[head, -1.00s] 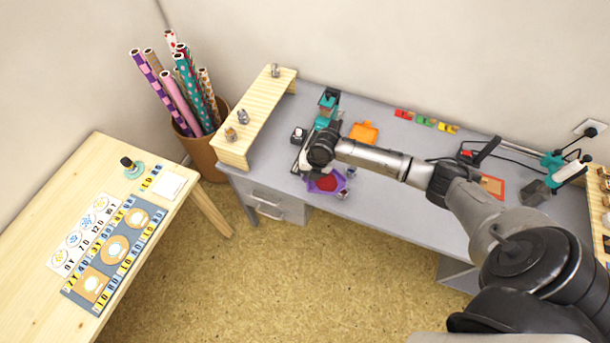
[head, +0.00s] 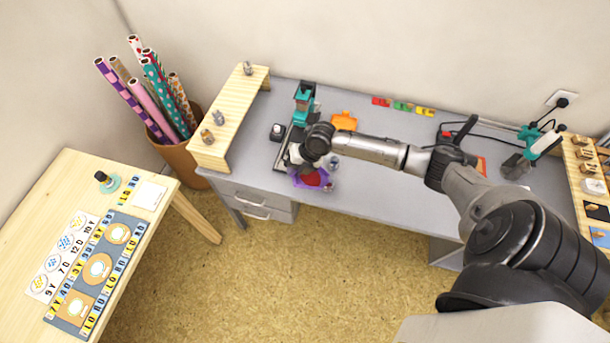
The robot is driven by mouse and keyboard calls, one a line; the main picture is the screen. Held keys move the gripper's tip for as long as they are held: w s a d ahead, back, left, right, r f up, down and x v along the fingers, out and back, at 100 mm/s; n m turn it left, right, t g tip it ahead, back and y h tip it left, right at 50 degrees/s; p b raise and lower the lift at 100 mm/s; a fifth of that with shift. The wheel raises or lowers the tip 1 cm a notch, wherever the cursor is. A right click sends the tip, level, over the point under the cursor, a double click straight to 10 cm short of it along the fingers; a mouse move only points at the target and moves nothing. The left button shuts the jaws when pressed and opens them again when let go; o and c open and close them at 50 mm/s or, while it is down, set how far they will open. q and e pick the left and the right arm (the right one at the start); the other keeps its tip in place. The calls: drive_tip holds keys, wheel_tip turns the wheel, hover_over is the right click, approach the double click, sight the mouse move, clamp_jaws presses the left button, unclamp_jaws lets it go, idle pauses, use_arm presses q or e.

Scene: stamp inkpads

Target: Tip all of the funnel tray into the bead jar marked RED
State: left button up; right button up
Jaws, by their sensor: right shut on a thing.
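A purple tray (head: 299,183) with a red filling lies low in the head view near the desk's front edge; I take it to be the funnel tray. My right gripper (head: 300,165) is shut at the tray's back left side, and its wrist hides the grip itself. A small clear jar (head: 333,163) stands just right of the tray. I cannot read any marking on it, so I cannot tell which jar is marked RED. My left gripper is not in view.
Behind the wrist stands a teal and black device (head: 304,97), with a dark inkpot (head: 277,132) to its left. An orange item (head: 344,121) lies right of it. Red, green and yellow pieces (head: 403,106) line the back. A wooden shelf (head: 232,115) stands left.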

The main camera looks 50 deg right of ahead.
drive_tip(key=shift+s+d+r+t+y, duration=0.25)
drive_tip(key=shift+s+r+t+y, duration=0.05)
drive_tip(key=shift+r, duration=0.1)
drive_tip(key=shift+s+d+r+b, duration=0.1)
drive_tip(key=shift+s+d+b, duration=0.1)
drive_tip(key=shift+b, duration=0.2)
drive_tip(key=shift+s+r+t+y, duration=0.1)
drive_tip(key=shift+r+t+y, duration=0.1)
drive_tip(key=shift+t+y, duration=0.1)
